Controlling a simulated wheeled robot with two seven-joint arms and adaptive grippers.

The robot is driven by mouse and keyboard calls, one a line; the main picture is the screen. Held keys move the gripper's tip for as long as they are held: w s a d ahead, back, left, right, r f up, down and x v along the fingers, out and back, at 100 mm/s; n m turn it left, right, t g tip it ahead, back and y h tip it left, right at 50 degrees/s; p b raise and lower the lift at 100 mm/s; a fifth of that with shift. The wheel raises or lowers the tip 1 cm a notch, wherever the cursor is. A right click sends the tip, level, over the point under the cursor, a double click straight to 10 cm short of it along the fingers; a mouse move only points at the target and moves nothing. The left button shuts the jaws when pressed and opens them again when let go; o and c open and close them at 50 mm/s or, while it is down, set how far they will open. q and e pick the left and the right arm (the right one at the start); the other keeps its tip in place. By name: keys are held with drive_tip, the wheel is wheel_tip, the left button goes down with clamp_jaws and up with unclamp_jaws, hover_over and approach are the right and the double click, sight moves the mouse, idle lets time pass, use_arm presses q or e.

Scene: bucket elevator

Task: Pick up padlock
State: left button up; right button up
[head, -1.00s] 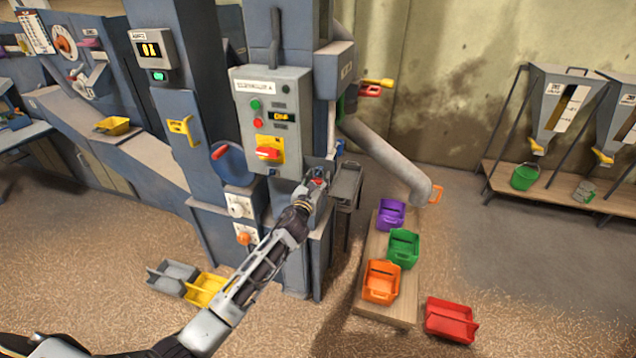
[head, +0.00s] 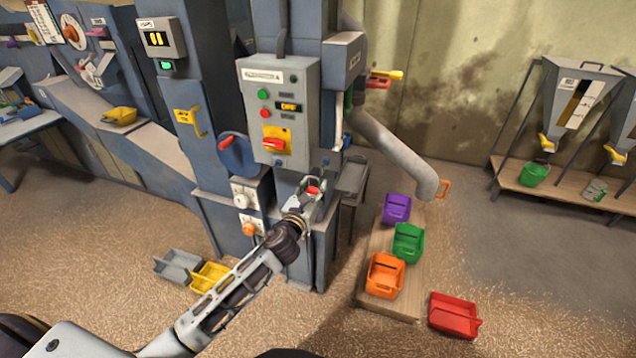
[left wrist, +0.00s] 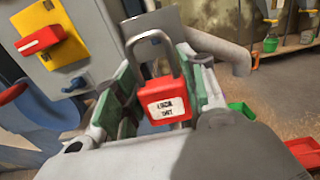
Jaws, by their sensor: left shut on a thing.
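The padlock (left wrist: 165,98) has a red body with a white label and a grey shackle. In the left wrist view it stands upright between the fingers of my left gripper (left wrist: 158,108), shackle pointing up. The gripper is shut on its body. In the head view my left gripper (head: 310,192) is in front of the grey control box, below its red switch, and the padlock (head: 313,190) shows as a small red spot between the fingers. The lower part of the padlock is hidden by the gripper. My right gripper is not in view.
The control box (head: 278,105) with a red switch on a yellow plate (head: 275,145) is close above the gripper. A blue hand wheel (head: 238,156) is left of it. Purple, green and orange buckets (head: 384,277) stand on a low bench at right; a red one (head: 454,314) is on the floor.

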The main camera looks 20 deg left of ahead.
use_arm(q)
drive_tip(key=s, duration=0.7)
drive_tip(key=shift+s+a+b, duration=0.15)
drive_tip(key=shift+s+b, duration=0.2)
drive_tip(key=shift+b, duration=0.1)
idle(0.6)
drive_tip(key=shift+a+r+y, duration=0.25)
drive_tip(key=shift+a+y, duration=0.05)
drive_tip(key=shift+a, duration=0.05)
drive_tip(key=s+f, duration=0.6)
drive_tip(key=f, duration=0.6)
drive_tip(key=shift+s+d+f, duration=0.4)
idle(0.4)
idle(1.0)
